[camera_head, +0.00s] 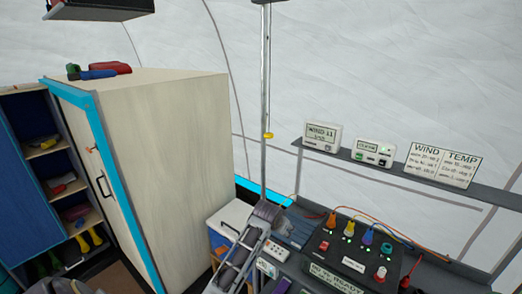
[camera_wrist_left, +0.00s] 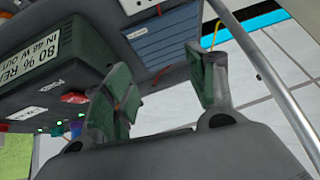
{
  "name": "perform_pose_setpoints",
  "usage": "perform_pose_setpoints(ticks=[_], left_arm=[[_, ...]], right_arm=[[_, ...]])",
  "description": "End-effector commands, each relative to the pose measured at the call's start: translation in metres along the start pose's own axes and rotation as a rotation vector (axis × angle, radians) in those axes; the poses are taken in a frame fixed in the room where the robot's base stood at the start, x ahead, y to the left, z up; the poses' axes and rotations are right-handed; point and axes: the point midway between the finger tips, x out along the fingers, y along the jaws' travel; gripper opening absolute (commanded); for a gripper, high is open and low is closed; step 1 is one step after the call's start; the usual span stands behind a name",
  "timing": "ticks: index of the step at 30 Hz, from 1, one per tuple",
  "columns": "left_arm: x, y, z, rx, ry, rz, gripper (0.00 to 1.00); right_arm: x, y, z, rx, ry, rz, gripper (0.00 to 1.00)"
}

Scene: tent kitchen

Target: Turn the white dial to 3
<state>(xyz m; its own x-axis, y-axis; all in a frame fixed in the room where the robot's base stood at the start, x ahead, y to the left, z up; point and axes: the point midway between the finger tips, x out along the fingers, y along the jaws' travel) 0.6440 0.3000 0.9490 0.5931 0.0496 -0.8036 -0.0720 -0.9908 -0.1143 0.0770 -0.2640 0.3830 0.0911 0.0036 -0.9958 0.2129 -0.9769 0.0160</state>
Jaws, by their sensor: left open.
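A black control box (camera_head: 345,255) stands on the bench at the lower right, with several coloured plugs, lights and knobs on top. A pale knob with a reddish top (camera_head: 380,274) is near its right front. I cannot tell for sure whether this is the white dial, and no number 3 is readable. My left gripper (camera_head: 270,213) is open and empty, left of the box. In the left wrist view its two green-padded fingers (camera_wrist_left: 165,80) are apart, with the box (camera_wrist_left: 65,60) to their left. My right gripper is not in view.
A shelf (camera_head: 400,172) above the bench holds a WIND display (camera_head: 322,136), a small white device (camera_head: 374,151) and a WIND/TEMP board (camera_head: 443,165). A metal pole (camera_head: 265,100) rises behind my left gripper. A tall cabinet (camera_head: 165,170) stands at the left. Cables arch over the box.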

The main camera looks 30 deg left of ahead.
Motion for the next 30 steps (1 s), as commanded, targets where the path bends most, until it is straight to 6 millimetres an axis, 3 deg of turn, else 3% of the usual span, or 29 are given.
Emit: perform_pose_setpoints(ticks=[1, 3, 10, 30], left_arm=[[-0.024, -0.007, -0.025, -0.004, 0.032, -0.006, 0.57], [-0.052, -0.016, -0.049, -0.008, 0.061, -0.012, 0.57], [-0.132, -0.037, -0.104, -0.020, 0.142, -0.029, 0.57], [-0.264, -0.085, -0.213, -0.057, 0.328, -0.047, 0.57]], right_arm=[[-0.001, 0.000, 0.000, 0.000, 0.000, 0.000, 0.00], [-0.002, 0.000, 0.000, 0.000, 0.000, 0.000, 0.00], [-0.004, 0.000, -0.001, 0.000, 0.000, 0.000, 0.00], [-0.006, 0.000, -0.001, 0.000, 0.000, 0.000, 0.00]])
